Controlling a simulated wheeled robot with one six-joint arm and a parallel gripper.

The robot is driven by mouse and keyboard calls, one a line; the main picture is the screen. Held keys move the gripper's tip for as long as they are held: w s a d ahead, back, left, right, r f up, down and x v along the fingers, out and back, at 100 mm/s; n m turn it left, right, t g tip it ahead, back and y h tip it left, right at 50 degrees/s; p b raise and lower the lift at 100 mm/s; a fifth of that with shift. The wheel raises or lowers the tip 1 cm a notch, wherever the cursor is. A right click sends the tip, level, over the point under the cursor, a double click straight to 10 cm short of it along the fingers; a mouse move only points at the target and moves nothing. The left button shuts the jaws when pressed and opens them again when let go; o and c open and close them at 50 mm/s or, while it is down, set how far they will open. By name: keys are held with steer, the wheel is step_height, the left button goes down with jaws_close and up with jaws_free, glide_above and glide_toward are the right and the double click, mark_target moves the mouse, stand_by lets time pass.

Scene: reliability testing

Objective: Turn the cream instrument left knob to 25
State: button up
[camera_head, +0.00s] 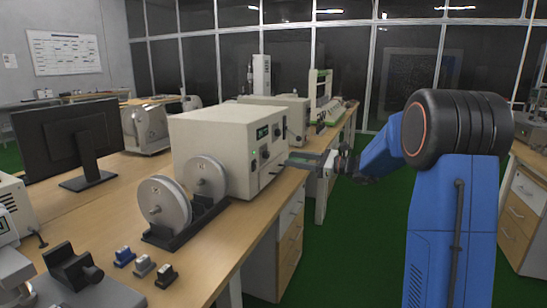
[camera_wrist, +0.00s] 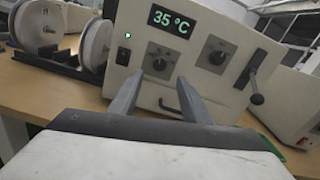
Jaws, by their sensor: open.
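The cream instrument (camera_head: 212,138) stands on the wooden bench, and its front panel (camera_wrist: 190,25) faces my gripper in the wrist view. A lit display (camera_wrist: 172,22) on it reads 35 °C. Below the display is the dark left knob (camera_wrist: 158,64); its pointer mark is too small to read. The right knob (camera_wrist: 217,57) sits to its right. My gripper (camera_wrist: 160,78) is open and empty, its fingertips apart, in front of and just below the left knob. The fingers do not appear to touch the knob. In the head view my gripper (camera_head: 294,161) is beside the panel.
A black lever (camera_wrist: 255,90) sticks out at the panel's right. A two-disc device (camera_head: 165,203) stands beside the instrument. Small blocks (camera_head: 144,266) lie near the bench front. A monitor (camera_head: 70,140) is at the left. The green floor (camera_head: 360,250) right of the bench is clear.

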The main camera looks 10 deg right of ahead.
mark_target(269, 155)
steer(key=x, duration=0.9)
steer(key=c, duration=1)
